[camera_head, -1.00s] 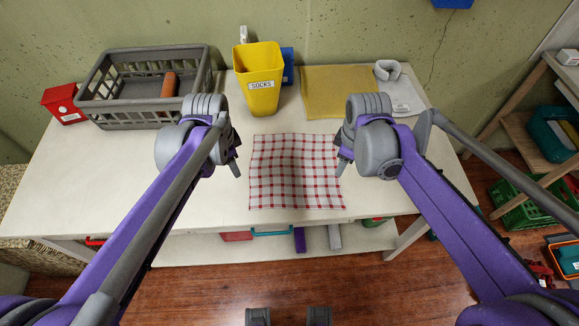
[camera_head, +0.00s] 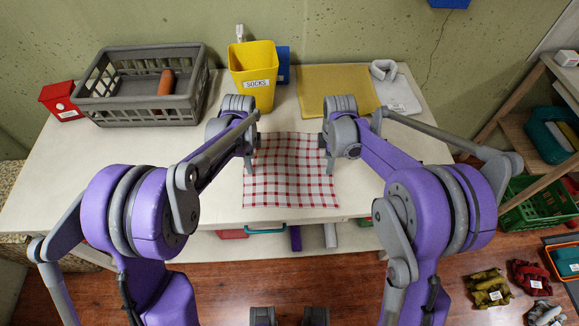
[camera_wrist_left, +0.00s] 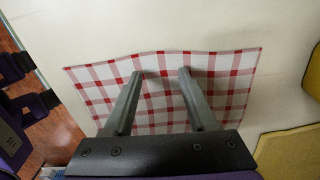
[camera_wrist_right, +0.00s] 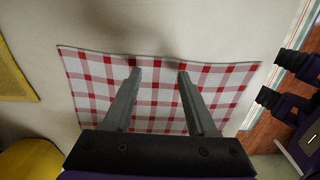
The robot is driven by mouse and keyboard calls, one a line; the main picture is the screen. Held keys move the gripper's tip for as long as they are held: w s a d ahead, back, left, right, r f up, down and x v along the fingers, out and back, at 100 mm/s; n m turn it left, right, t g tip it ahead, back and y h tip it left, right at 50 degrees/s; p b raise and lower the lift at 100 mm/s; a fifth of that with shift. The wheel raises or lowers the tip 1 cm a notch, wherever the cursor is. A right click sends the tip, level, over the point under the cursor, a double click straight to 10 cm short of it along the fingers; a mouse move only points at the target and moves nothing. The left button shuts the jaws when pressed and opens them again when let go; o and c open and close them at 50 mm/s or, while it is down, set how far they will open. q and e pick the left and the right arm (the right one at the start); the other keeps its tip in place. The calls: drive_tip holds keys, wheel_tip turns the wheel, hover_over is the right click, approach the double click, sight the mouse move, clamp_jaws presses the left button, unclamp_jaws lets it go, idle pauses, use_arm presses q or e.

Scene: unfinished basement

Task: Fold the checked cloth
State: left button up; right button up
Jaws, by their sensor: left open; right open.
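The red-and-white checked cloth (camera_head: 290,175) lies spread out on the white table, a little wavy along its edges. My left gripper (camera_head: 250,168) is at the cloth's left edge, and my right gripper (camera_head: 328,168) is at its right edge. In the left wrist view the open fingers (camera_wrist_left: 160,72) are over the cloth (camera_wrist_left: 215,85), tips near one edge. In the right wrist view the open fingers (camera_wrist_right: 159,72) are also over the cloth (camera_wrist_right: 95,75), tips near the opposite edge. Neither gripper holds anything. Whether the fingertips touch the cloth I cannot tell.
The table in front of the basket is clear.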

use_arm(q)
drive_tip(key=shift+f, duration=0.45)
use_arm(e)
drive_tip(key=shift+f, duration=0.45)
use_arm(q)
drive_tip(key=shift+s+f, duration=0.15)
use_arm(e)
drive_tip(key=shift+s+f, duration=0.1)
use_arm(q)
clamp_jaws()
use_arm(e)
clamp_jaws()
use_arm(q)
drive_tip(key=shift+f, duration=0.1)
